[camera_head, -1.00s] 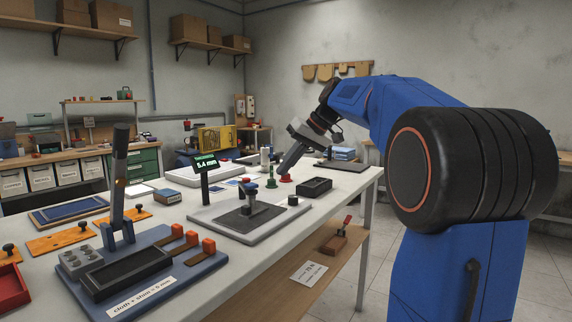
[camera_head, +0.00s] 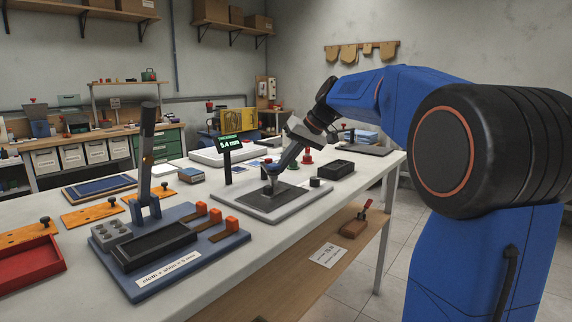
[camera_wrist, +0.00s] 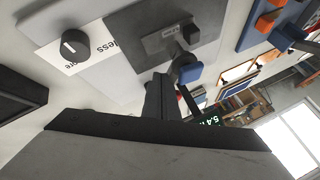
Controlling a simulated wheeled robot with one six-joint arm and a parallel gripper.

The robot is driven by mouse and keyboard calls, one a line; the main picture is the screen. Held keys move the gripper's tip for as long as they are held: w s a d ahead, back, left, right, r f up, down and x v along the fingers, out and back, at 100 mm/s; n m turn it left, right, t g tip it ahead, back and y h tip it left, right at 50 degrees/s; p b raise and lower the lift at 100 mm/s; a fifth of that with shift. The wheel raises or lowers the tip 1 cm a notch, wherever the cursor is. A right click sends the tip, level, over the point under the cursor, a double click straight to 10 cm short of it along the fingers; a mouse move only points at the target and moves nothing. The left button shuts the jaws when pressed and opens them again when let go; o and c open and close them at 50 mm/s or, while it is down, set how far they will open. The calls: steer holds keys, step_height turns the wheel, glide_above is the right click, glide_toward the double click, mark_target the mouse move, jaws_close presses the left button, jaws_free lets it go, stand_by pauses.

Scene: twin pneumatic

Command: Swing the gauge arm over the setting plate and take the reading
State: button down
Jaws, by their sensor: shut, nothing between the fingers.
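The gauge stands on a pale base (camera_head: 250,208) in the head view, with a dark square plate (camera_head: 290,196) on it. Its display (camera_head: 229,143) on a post reads 5.4 mm. My gripper (camera_head: 270,188) is shut and empty, pointing down over the dark plate beside the gauge's arm, which it largely hides. In the wrist view the dark plate (camera_wrist: 150,42) bears a small label, and a blue-capped part of the gauge (camera_wrist: 187,72) is close beside my fingers (camera_wrist: 163,88). I cannot tell whether they touch.
A black round knob (camera_head: 315,182) sits on the base's right side. A black open tray (camera_head: 336,169) lies behind it. A blue fixture (camera_head: 215,248) with an upright lever (camera_head: 147,150) and orange blocks stands front left. Red and green pieces stand behind the gauge.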

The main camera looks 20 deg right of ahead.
mark_target(273, 165)
steer(key=shift+a, duration=0.15)
steer(key=shift+s+a+m+t+h, duration=0.25)
steer(key=shift+a+m+t+h, duration=0.25)
steer(key=shift+a+m, duration=0.55)
steer(key=shift+a+m+t+h, duration=0.3)
steer(key=shift+a+m+h, duration=0.3)
steer(key=shift+m, duration=0.25)
steer(key=shift+w+a+m+t+h, duration=0.25)
steer(key=shift+a+m+h, duration=0.3)
steer(key=shift+a+m, duration=0.4)
steer(key=shift+w+a+m+t+h, duration=0.2)
steer(key=shift+a+m+h, duration=0.35)
steer(key=shift+a+m, duration=0.35)
steer(key=shift+w+a, duration=0.3)
steer(key=shift+a, duration=0.2)
steer(key=shift+w+a, duration=0.25)
steer(key=shift+a, duration=0.25)
steer(key=shift+w+a, duration=1.05)
steer(key=shift+s, duration=0.1)
